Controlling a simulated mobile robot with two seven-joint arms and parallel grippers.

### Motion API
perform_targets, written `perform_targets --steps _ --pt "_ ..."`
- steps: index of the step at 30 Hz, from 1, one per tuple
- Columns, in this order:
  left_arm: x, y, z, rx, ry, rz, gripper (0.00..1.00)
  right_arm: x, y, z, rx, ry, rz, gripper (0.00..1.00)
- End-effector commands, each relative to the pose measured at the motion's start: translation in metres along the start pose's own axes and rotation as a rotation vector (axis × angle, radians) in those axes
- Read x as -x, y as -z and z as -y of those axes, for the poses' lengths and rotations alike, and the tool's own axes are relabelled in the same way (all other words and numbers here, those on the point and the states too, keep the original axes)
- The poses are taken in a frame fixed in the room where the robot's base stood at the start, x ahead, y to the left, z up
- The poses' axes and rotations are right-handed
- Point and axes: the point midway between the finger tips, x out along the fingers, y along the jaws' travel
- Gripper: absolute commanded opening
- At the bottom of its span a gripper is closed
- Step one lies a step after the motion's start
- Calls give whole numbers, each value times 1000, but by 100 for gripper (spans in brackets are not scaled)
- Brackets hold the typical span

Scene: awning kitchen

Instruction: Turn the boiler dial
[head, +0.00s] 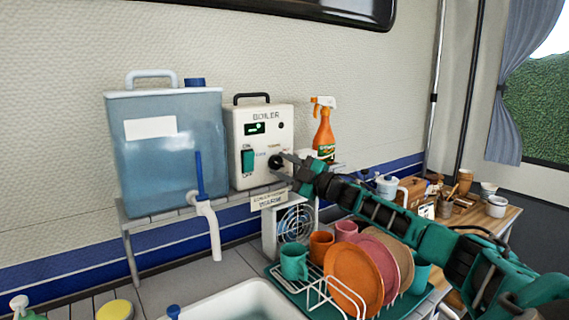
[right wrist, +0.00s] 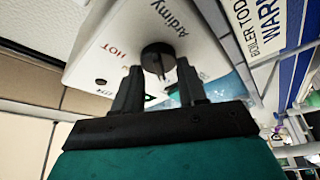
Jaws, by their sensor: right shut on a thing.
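The boiler (head: 264,132) is a white box with a black handle on top, standing on a shelf against the wall. Its black round dial (head: 275,162) is low on the right of the front face, partly hidden by my gripper. My right gripper (head: 284,161) reaches in from the right and is shut on the dial. In the right wrist view the dial (right wrist: 158,57) sits between the two dark fingertips of my right gripper (right wrist: 161,70), near a red "HOT" marking. A green on/off switch (head: 248,160) and a small lit display (head: 255,128) are also on the boiler front. My left gripper is not in view.
A blue water tank (head: 170,155) with a tap stands left of the boiler. An orange spray bottle (head: 323,133) stands to its right. Below my right arm are a small fan (head: 296,223) and a dish rack (head: 325,285) with plates and mugs.

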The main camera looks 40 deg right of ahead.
Motion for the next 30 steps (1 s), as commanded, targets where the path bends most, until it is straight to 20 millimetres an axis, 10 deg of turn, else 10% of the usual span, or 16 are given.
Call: perform_targets --steps 19,20,30 --pt "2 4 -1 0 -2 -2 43 0 0 0 53 21 0 11" --pt "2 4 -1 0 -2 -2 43 0 0 0 53 21 0 42" --pt "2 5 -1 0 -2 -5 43 0 0 0 51 21 0 66"
